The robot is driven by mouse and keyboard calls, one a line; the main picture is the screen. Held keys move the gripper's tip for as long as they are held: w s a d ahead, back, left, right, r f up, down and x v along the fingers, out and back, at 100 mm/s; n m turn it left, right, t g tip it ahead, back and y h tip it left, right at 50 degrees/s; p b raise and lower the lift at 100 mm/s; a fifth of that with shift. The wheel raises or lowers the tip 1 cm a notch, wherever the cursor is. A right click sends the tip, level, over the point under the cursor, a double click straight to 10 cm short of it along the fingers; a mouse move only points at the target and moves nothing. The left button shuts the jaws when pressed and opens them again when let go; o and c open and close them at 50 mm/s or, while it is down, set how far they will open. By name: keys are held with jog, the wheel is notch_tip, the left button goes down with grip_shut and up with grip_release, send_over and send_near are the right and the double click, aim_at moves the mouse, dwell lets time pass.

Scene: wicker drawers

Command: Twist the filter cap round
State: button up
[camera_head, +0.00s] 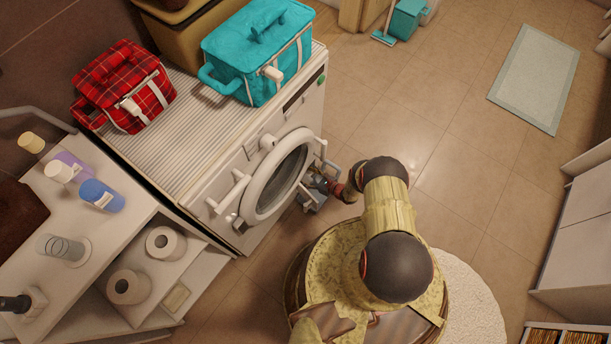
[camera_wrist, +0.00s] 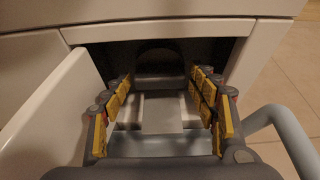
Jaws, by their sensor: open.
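In the wrist view, a dark rounded shape (camera_wrist: 160,57), which looks like the filter cap, sits at the back of a low recess in the washing machine (camera_head: 235,190). It is in deep shadow and its grip cannot be made out. My gripper (camera_wrist: 160,88) is open, its yellow-padded fingers spread to the left and right in front of the recess. A pale grey block-like piece (camera_wrist: 160,112) shows between the fingers; I cannot tell what it belongs to. In the head view my gripper (camera_head: 322,184) is low by the machine's front, and the cap is hidden.
A white flap (camera_wrist: 55,105) stands open left of the fingers. A grey-blue bent handle (camera_wrist: 285,130) is close on the right. The round washer door (camera_head: 277,176) is above. A shelf unit (camera_head: 120,215) stands left; tiled floor (camera_head: 430,130) is free to the right.

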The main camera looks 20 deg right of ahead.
jog(key=shift+c, duration=0.5)
jog(key=c, duration=0.8)
jog(key=shift+s+a+n+t+h, duration=0.1)
jog(key=shift+n+t+h, duration=0.3)
jog(key=shift+n, duration=0.4)
jog(key=shift+s+a+n+t+h, duration=0.1)
jog(key=shift+n+t+h, duration=0.25)
jog(key=shift+n, duration=0.45)
jog(key=o, duration=0.9)
